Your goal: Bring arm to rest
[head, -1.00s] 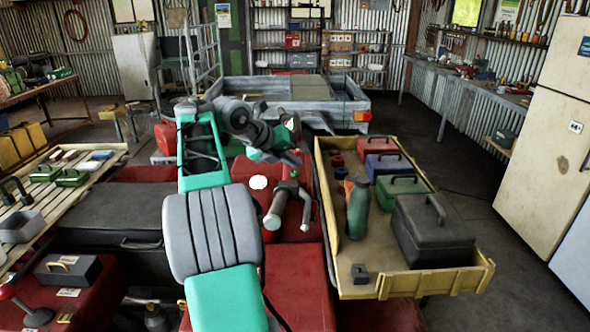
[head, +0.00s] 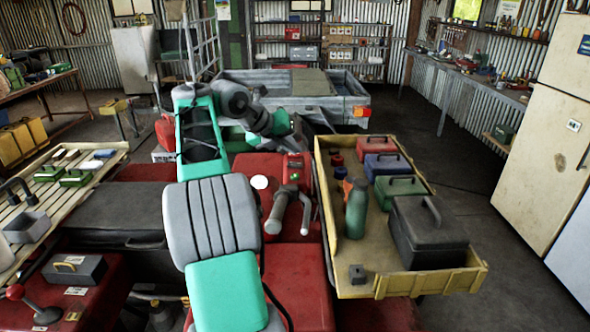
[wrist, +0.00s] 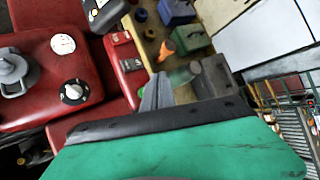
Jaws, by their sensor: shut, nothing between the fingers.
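My arm, green and grey, is folded up in the head view, with its outer end beyond the red quad body (head: 268,168). My gripper (wrist: 156,92) shows in the wrist view as grey fingers closed together with nothing between them. It points out over the yellow tray (head: 345,258), near the green bottle (wrist: 180,77) with the orange top, and I cannot tell how far above. In the head view the fingers are not clearly seen. The bottle stands upright in the tray in the head view (head: 356,210).
The tray also holds a black toolbox (head: 428,232), smaller red, blue and green boxes, and a small dark block (head: 357,273). A grey trailer (head: 300,88) stands behind. A slatted rack (head: 60,185) is at left, a cream fridge (head: 545,145) at right. Floor between tray and fridge is clear.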

